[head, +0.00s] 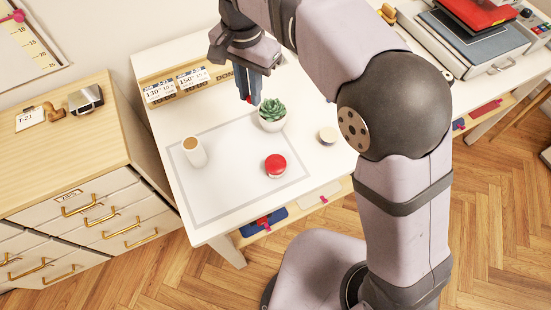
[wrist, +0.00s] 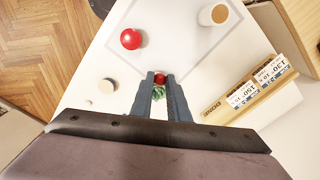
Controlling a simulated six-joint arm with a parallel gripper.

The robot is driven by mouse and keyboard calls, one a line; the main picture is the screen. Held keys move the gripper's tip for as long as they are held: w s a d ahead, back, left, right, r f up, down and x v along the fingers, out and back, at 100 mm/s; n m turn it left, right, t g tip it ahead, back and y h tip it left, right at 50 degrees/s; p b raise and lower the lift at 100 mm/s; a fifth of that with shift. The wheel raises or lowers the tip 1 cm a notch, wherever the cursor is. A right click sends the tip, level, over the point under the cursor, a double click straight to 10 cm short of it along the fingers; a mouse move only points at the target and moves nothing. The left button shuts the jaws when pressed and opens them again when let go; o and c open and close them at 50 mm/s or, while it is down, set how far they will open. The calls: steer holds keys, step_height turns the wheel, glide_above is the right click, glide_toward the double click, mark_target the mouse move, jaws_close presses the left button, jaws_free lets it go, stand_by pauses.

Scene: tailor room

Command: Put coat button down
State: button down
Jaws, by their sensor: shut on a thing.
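My gripper (head: 250,100) points down over the back part of the white table, left of the potted plant. It is shut on a small red round thing, which I take to be the coat button (wrist: 160,79). In the wrist view the button shows between the two fingertips. In the head view only a speck of red (head: 249,98) shows at the tips, and the fingers hide the rest. The button seems held above the table, but the exact height is hard to tell.
The potted succulent (head: 271,108) stands close to my fingers. A red-topped round thing (head: 275,164) and a white cylinder with a tan top (head: 194,151) stand on the grey-bordered mat (head: 215,188). A beige-topped disc (head: 328,135) sits right. A wooden rack with number cards (head: 177,84) is behind.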

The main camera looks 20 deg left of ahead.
steer(key=s+d, duration=0.3)
steer(key=d, duration=0.2)
glide_above(276, 163)
step_height(276, 163, down, 6)
steer(key=shift+m, duration=0.3)
steer(key=shift+f+p, duration=1.3)
steer(key=shift+f, duration=3.65)
steer(key=shift+f, duration=0.15)
steer(key=c, duration=1.7)
jaws_free()
step_height(276, 163, up, 12)
steer(key=shift+r+b, duration=0.2)
steer(key=shift+b, duration=0.8)
